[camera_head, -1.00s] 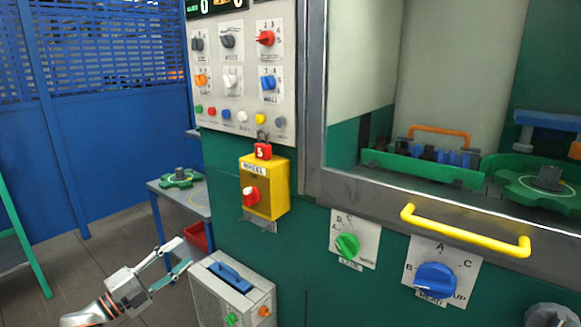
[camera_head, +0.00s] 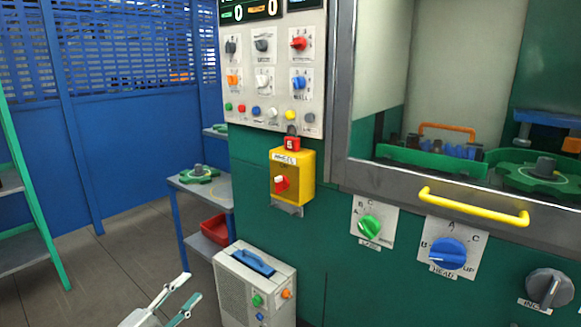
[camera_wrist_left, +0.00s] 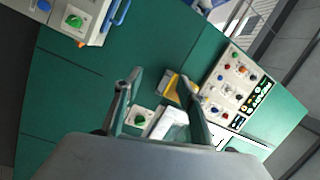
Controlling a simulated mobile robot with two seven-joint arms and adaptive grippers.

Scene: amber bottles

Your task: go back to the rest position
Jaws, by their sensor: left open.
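My left gripper (camera_head: 192,285) is at the bottom edge of the head view, left of the grey box with the blue handle (camera_head: 254,262). Its two fingers are apart with nothing between the tips, and only its front end shows. In the left wrist view my left gripper (camera_wrist_left: 157,77) also has its fingers spread, in front of the green machine front (camera_wrist_left: 95,75). My right gripper is in neither view. No amber bottles show.
The green machine has a button panel (camera_head: 271,75), a yellow switch box (camera_head: 307,177), a yellow handle bar (camera_head: 475,208) and knobs. A small table (camera_head: 218,190) with a red bin (camera_head: 214,229) stands behind. Grey floor (camera_head: 110,275) is clear at left.

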